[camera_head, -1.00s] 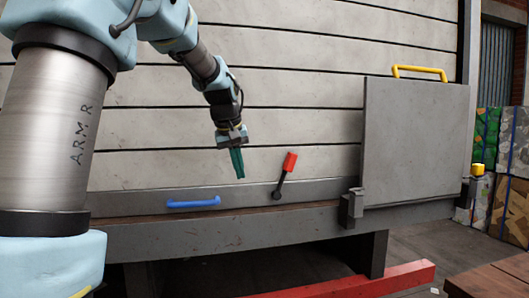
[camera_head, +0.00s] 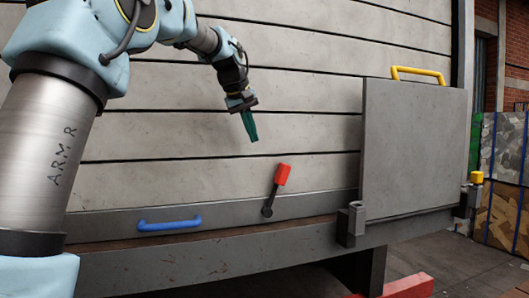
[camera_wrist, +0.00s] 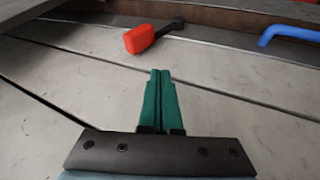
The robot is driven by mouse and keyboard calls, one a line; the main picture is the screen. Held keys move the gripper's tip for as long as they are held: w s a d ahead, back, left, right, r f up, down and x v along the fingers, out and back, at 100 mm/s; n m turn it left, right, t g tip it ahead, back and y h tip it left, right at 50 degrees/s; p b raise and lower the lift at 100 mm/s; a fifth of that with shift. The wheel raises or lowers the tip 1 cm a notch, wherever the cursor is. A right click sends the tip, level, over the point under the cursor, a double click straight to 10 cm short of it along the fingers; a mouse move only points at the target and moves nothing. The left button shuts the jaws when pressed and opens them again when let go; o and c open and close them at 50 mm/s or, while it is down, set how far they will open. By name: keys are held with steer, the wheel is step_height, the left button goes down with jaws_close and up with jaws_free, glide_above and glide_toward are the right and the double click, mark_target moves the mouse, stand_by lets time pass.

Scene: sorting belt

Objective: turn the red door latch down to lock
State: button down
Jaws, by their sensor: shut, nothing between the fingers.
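The red door latch (camera_head: 283,174) is a red grip on a dark lever with a round pivot (camera_head: 267,212) on the grey rail. In the head view it points up and leans slightly right. In the wrist view the red grip (camera_wrist: 140,39) lies beyond my fingertips, a little left. My gripper (camera_head: 253,138) has green fingers, pressed together and empty. It is above and left of the latch, apart from it, in front of the slatted door. The closed fingers also show in the wrist view (camera_wrist: 160,75).
A blue handle (camera_head: 169,224) is on the rail left of the latch. A grey panel (camera_head: 415,150) with a yellow handle (camera_head: 418,72) stands to the right, with a bracket (camera_head: 351,222) at its lower left corner. A red beam (camera_head: 408,287) lies low in front.

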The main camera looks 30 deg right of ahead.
steer(key=p, duration=0.2)
glide_toward(277, 173)
step_height(277, 173, down, 4)
steer(key=w+a, duration=0.1)
steer(key=w, duration=0.1)
steer(key=shift+s+d+f+p, duration=0.1)
steer(key=shift+d+f+p, duration=0.15)
steer(key=shift+d, duration=0.55)
steer(key=shift+s+d+f+p, duration=0.1)
steer(key=shift+d+f+p, duration=0.15)
steer(key=shift+d, duration=0.55)
steer(key=shift+r, duration=0.1)
